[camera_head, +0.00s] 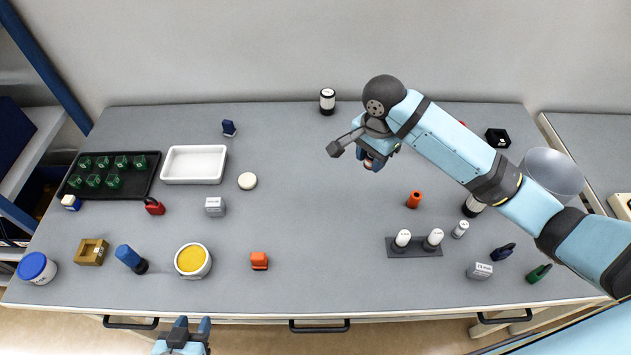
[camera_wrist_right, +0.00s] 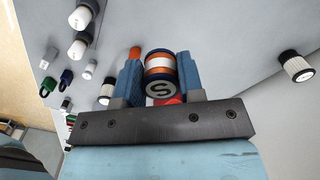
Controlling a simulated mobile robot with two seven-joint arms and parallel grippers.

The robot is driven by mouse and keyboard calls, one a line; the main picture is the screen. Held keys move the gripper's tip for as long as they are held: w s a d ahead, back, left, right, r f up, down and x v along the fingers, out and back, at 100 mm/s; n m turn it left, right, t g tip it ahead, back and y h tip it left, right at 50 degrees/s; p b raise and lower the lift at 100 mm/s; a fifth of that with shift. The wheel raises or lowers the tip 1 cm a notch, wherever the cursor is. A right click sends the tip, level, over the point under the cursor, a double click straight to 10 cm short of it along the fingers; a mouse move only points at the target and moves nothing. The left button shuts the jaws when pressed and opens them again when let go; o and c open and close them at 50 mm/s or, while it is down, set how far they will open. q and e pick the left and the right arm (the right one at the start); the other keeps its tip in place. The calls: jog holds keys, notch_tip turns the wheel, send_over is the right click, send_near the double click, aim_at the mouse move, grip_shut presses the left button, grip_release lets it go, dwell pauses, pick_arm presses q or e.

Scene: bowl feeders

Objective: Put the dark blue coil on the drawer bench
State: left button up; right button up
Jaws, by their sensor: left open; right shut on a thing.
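My right gripper (camera_head: 372,157) is over the back middle of the grey drawer bench (camera_head: 310,225), shut on a small coil. In the right wrist view the dark blue coil (camera_wrist_right: 160,72) sits between the two blue fingers of the right gripper (camera_wrist_right: 158,80). It has a dark blue rim, orange and white bands and a dark round end marked with an S. In the head view the coil is mostly hidden by the fingers; its height above the bench is hard to tell. My left gripper (camera_head: 185,324) is open and empty at the bench's front edge.
A black-and-white cylinder (camera_head: 327,101) stands at the back edge. An orange cylinder (camera_head: 414,199) and a dark plate (camera_head: 412,251) with two white-topped pieces lie to the right. A white tray (camera_head: 194,164) and a yellow-filled bowl (camera_head: 193,261) lie left. The bench's middle is clear.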

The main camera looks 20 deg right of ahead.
jog(key=shift+w+d+r+m, duration=0.15)
jog(key=shift+w+r+m, duration=0.1)
jog(key=shift+r+m, duration=0.65)
send_over(361, 206)
jog(key=shift+m, duration=0.3)
notch_tip(361, 206, down, 15)
jog(key=shift+r, duration=0.1)
pick_arm(q)
jog(key=shift+s+d+r, duration=0.1)
jog(key=shift+s+r, duration=0.05)
pick_arm(e)
jog(key=shift+f, duration=2.6)
jog(key=shift+f, duration=0.1)
jog(key=o, duration=0.9)
notch_tip(361, 206, up, 12)
jog(key=shift+r, duration=0.15)
